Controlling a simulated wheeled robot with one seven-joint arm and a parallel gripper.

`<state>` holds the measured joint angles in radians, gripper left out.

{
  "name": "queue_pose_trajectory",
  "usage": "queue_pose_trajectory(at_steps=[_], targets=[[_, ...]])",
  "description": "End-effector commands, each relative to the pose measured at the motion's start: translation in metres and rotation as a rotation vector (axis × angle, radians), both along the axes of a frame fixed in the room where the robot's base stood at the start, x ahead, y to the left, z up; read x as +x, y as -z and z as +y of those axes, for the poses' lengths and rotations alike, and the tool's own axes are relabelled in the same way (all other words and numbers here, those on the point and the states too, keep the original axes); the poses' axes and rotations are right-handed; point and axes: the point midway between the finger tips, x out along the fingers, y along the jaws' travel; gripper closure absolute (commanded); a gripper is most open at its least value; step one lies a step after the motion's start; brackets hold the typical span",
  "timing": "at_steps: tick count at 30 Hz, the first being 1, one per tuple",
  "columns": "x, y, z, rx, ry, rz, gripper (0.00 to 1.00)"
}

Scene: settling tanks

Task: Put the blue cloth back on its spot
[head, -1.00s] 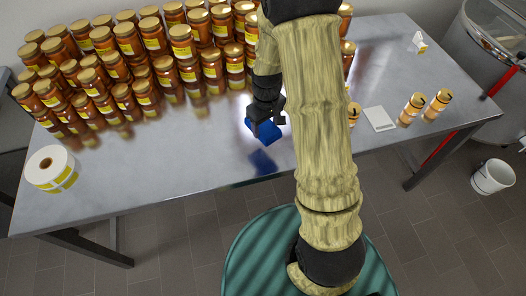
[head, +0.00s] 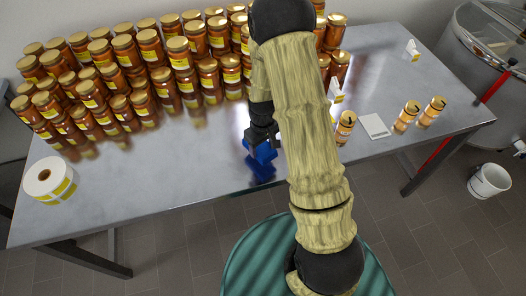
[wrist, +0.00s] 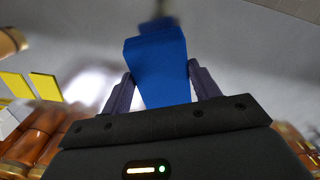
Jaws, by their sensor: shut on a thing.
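The blue cloth (head: 264,152) is in my gripper (head: 262,138), over the front middle of the steel table. A blue reflection shows on the shiny top below it, and the cloth looks slightly raised. In the wrist view the blue cloth (wrist: 157,62) sits between the two fingers of my gripper (wrist: 160,85), which is shut on it. The cloth's far end is blurred by a dark patch. I cannot make out a marked spot for the cloth.
Many honey jars (head: 140,70) stand stacked along the back left of the table (head: 150,180). A label roll (head: 50,182) lies at the left end. Several loose jars (head: 407,115) and a flat white pad (head: 374,126) are at the right. The front strip is clear.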

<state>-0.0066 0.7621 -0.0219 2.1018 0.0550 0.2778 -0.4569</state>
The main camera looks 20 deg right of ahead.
Motion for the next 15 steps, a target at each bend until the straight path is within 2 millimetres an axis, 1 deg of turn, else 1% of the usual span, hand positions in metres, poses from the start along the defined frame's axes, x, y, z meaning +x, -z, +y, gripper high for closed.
queue_pose_trajectory(at_steps=[5, 7, 15], targets=[[0.000, 0.001, -0.002, 0.000, 0.004, 0.001, 0.60], [-0.001, 0.005, -0.002, 0.000, 0.004, 0.003, 0.60], [-0.001, 0.037, -0.001, 0.000, 0.004, 0.003, 0.60]])
